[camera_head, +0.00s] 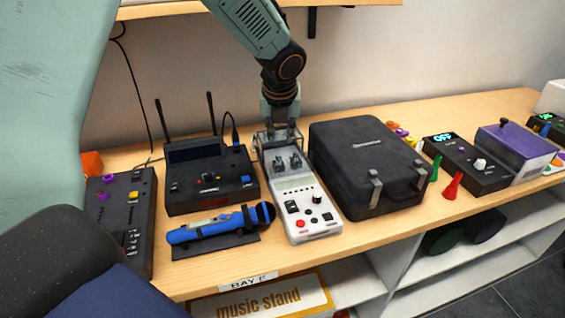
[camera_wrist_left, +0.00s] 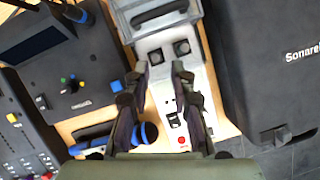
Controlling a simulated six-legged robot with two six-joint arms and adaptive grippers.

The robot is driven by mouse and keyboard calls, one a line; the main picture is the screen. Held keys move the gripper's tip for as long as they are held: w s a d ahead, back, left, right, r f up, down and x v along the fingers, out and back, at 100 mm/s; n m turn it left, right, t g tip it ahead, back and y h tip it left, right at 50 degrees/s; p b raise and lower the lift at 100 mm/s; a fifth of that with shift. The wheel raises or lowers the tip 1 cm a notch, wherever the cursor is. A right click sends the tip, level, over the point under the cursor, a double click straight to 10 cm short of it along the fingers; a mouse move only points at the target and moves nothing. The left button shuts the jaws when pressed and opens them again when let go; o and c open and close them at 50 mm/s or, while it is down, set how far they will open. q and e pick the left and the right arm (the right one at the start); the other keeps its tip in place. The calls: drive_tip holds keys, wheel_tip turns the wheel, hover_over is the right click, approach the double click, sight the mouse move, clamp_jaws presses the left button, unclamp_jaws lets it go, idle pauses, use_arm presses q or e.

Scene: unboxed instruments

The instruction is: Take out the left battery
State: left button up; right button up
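A pale grey handheld device (camera_head: 314,208) lies on the wooden shelf, with a raised clear-and-grey frame at its far end. Two small dark blocks sit side by side near that end; the left block (camera_head: 281,163) may be the left battery, but I cannot tell for sure. In the left wrist view the left block (camera_wrist_left: 155,57) and the right block (camera_wrist_left: 182,47) show just beyond my fingertips. My left gripper (camera_head: 280,134) points down at the far end of the device. In the left wrist view its fingers (camera_wrist_left: 160,69) are apart, with nothing clearly between them. My right gripper is not in view.
A black case (camera_head: 362,150) stands close to the right of the device. A black receiver with antennas (camera_head: 205,190) and a blue microphone (camera_head: 205,230) on a dark stand are close on the left. A mixer (camera_head: 123,215) is farther left. More instruments stand at the right.

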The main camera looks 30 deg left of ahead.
sight(278, 155)
use_arm(q)
drive_tip(key=f, duration=0.4)
drive_tip(key=a+f+b, duration=0.1)
drive_tip(key=f, duration=0.1)
drive_tip(key=shift+w+f, duration=0.25)
drive_tip(key=shift+w, duration=0.1)
drive_tip(key=shift+a+f, duration=0.1)
drive_tip(key=shift+f, duration=0.1)
drive_tip(key=shift+a, duration=0.2)
drive_tip(key=shift+w+d, duration=0.1)
clamp_jaws()
